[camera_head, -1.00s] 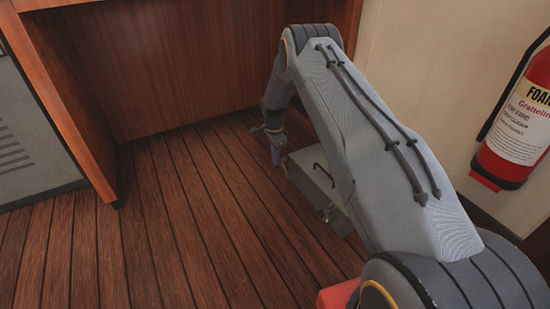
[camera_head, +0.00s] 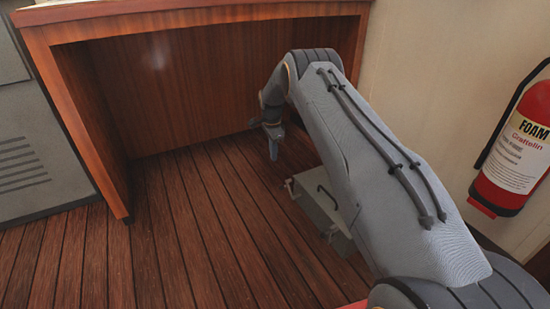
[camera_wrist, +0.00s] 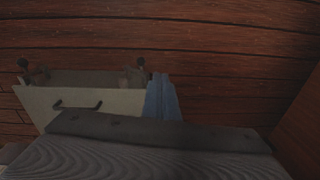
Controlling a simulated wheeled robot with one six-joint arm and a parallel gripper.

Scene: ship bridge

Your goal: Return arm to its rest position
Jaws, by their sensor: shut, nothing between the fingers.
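My arm reaches forward from the lower right in the head view and bends down at its far end. My gripper (camera_head: 273,150) hangs in front of the wooden desk recess, with its fingers pointing down and shut, holding nothing. It is above the floor, up and to the left of a grey metal box. In the wrist view the blue-grey fingers (camera_wrist: 162,98) show beside the box, and part of my own arm fills the bottom.
The grey box (camera_head: 322,212), with a dark handle, stands on the plank floor (camera_head: 190,240), partly hidden by my arm. A wooden desk (camera_head: 170,95) stands behind. A red fire extinguisher (camera_head: 512,150) hangs on the right wall. Floor at the left is clear.

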